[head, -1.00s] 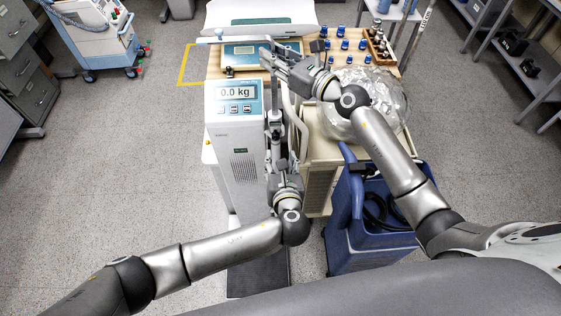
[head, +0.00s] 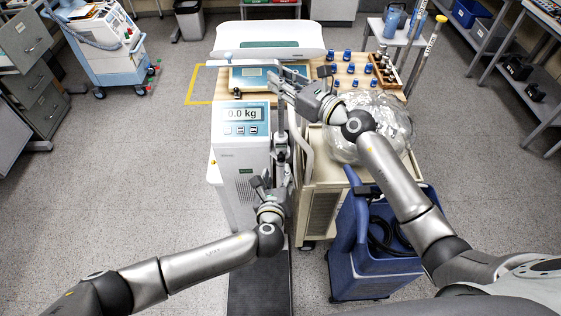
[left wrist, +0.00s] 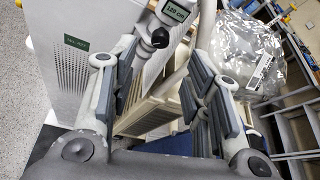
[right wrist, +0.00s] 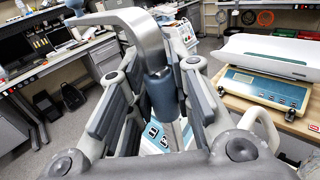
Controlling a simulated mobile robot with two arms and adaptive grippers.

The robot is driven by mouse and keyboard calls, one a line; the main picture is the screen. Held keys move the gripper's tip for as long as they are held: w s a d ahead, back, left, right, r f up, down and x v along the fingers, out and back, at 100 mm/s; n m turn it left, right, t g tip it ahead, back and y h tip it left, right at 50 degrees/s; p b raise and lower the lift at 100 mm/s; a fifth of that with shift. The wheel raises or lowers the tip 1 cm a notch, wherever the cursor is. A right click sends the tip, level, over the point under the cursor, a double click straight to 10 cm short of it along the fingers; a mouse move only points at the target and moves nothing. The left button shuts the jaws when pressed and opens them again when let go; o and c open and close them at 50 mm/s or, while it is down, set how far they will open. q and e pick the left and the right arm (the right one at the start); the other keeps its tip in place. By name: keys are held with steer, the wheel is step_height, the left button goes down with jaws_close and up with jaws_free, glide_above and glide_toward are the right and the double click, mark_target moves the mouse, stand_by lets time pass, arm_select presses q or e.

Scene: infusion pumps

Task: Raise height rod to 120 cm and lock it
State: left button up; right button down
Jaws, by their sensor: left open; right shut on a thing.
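The height rod stands upright on the scale's right side, its grey head arm (head: 232,64) reaching left at the top. In the right wrist view, the rod's blue-grey sleeve (right wrist: 163,95) sits between my right gripper's fingers. My right gripper (head: 283,88) is shut on it. A small readout on the rod shows 120 cm (left wrist: 175,11) in the left wrist view. A black lock knob (left wrist: 160,38) sits just below it. My left gripper (head: 268,182) is open and empty, below the knob and apart from it. The scale display (head: 240,114) reads 0.0 kg.
A cart (head: 318,176) right of the scale carries a clear plastic bag (head: 385,122). A blue bin (head: 350,265) stands in front of it. Floor left of the scale is free.

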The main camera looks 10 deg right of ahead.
mark_target(281, 159)
arm_select(q)
steer(key=shift+x, duration=4.25)
steer(key=shift+c, duration=0.4)
jaws_close()
